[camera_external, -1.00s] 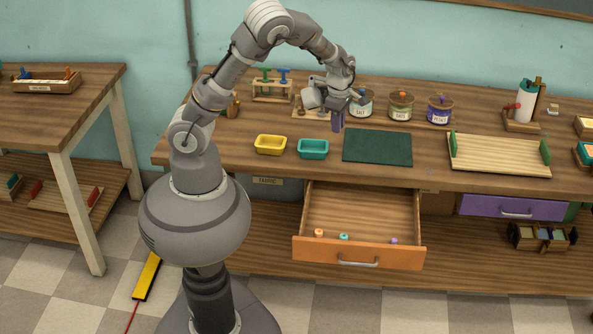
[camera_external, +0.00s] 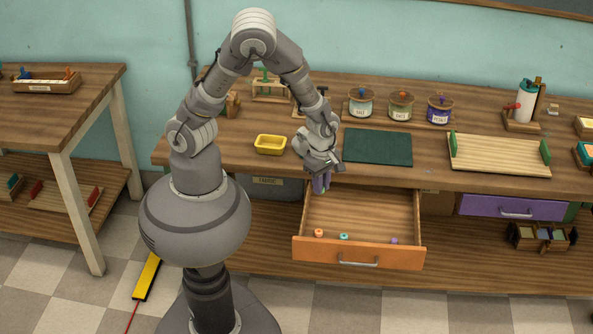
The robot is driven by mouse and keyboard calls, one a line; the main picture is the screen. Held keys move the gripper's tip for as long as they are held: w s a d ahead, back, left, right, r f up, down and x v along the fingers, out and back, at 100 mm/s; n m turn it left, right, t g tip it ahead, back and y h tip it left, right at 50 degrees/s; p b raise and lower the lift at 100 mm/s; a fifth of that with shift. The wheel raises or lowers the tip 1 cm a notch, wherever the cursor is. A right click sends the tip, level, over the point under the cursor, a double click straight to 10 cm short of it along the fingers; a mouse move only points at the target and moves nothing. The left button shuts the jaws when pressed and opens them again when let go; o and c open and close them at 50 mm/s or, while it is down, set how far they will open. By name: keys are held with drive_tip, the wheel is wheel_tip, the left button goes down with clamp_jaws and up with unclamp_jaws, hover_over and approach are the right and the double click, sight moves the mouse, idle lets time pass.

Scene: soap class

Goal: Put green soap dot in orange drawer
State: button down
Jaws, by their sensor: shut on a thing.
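The orange drawer (camera_external: 308,249) is pulled open below the table front. In it, near its front wall, lie a small orange dot (camera_external: 318,233), a teal dot (camera_external: 343,237) and a purple dot (camera_external: 394,241). My gripper (camera_external: 321,187) points down over the back left part of the open drawer, above its floor. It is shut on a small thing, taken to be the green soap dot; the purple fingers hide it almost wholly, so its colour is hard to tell.
A yellow tray (camera_external: 270,145) stands left of my arm, a dark green mat (camera_external: 378,148) to the right. Labelled jars (camera_external: 400,105) stand behind. A purple drawer (camera_external: 513,208) is shut at the right. The drawer's middle and back floor is clear.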

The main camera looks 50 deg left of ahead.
wheel_tip(320, 180, down, 16)
drive_tip(key=shift+r, duration=0.25)
drive_tip(key=b, duration=0.3)
hover_over(368, 238)
drive_tip(key=shift+f, duration=0.9)
wheel_tip(368, 238, down, 4)
drive_tip(key=shift+r+b, duration=0.2)
drive_tip(key=shift+b, duration=0.6)
drive_tip(key=shift+r, duration=0.15)
drive_tip(key=c, duration=1.5)
unclamp_jaws()
drive_tip(key=o, duration=0.4)
wheel_tip(368, 238, up, 12)
drive_tip(key=p, duration=0.4)
drive_tip(key=shift+s+p, duration=0.1)
drive_tip(key=shift+p, duration=0.3)
